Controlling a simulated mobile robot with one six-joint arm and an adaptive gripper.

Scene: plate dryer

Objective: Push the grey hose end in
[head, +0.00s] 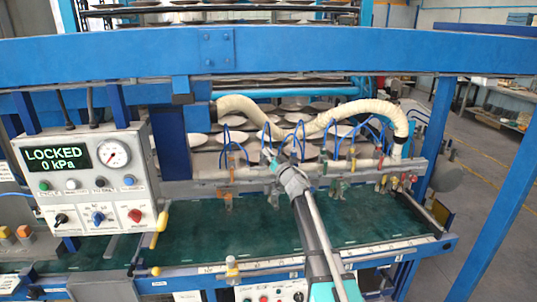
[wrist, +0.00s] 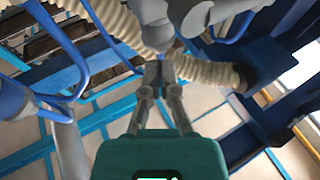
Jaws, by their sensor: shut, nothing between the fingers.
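A cream ribbed hose (head: 250,107) runs from a dark collar at the blue post on the left, dips in the middle and loops down on the right. In the wrist view the hose (wrist: 212,72) passes just beyond my fingertips, and its dark collared end (wrist: 245,77) meets a blue part at right. My gripper (head: 268,154) is in front of the rail below the hose's dip. In the wrist view my gripper (wrist: 160,73) is shut and empty, below a grey rounded fitting (wrist: 188,14). I cannot tell whether they touch. No grey hose end is clearly identifiable.
A control box (head: 92,180) at left reads LOCKED, 0 kPa. Several thin blue tubes and coloured valves line the metal rail (head: 240,172). A blue beam (head: 300,50) crosses above. The green bed (head: 190,238) below is mostly clear.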

